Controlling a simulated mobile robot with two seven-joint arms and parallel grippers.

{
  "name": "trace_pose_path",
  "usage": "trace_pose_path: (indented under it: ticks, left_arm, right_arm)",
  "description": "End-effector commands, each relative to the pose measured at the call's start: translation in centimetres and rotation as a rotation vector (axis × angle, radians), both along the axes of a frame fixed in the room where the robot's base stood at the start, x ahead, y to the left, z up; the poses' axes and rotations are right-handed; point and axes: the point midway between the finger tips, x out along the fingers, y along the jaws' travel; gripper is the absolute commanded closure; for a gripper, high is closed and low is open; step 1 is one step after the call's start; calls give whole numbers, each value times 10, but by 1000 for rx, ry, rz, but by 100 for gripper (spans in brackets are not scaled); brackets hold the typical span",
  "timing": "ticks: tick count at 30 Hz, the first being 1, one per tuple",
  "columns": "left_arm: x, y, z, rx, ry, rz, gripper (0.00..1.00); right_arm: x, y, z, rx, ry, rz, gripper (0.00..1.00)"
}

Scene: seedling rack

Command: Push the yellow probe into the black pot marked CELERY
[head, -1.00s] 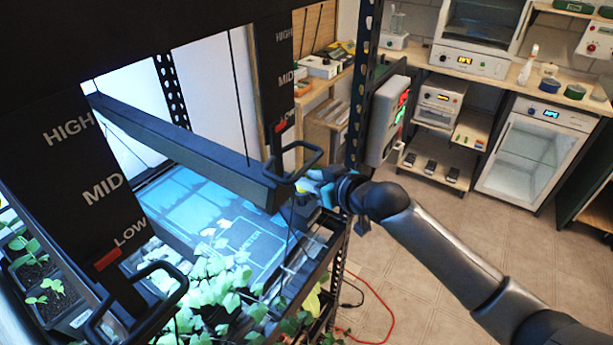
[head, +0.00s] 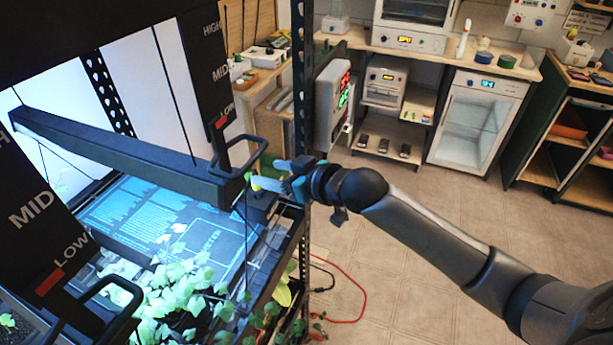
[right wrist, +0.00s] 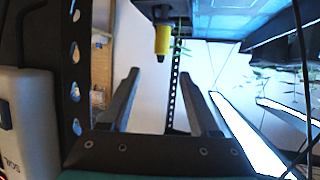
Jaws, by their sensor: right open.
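The yellow probe (right wrist: 163,40) shows in the right wrist view, beyond my fingertips and roughly in line with the gap between them. A small yellow part of the probe (head: 255,184) shows in the head view beside my right gripper (head: 268,175), at the right end of the rack. My right gripper also shows in the right wrist view (right wrist: 163,82), where its two fingers stand apart with nothing between them. I cannot make out the black pot marked CELERY in either view. My left gripper is not in view.
The long dark lamp bar (head: 120,145) spans the rack close to my right gripper. A black handle (head: 243,158) stands just above the gripper. Leafy seedlings (head: 180,290) fill the rack's front. A control box (head: 333,105) hangs on the rack's right post. The floor (head: 400,270) at right is mostly clear.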

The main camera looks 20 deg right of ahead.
Motion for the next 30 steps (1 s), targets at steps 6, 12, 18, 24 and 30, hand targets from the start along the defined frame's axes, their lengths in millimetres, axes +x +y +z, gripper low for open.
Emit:
trace_pose_path:
  ticks: [6,12,18,24,30]
  left_arm:
    - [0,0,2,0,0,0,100]
    - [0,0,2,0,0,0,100]
    - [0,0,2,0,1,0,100]
    - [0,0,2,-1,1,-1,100]
    - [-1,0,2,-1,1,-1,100]
  right_arm:
    - [-34,-17,14,-3,3,1,38]
    - [-60,-30,26,-2,2,1,38]
    - [-78,-39,35,-1,2,0,38]
    - [-86,-43,39,0,1,1,38]
    - [-87,-43,40,0,0,1,38]
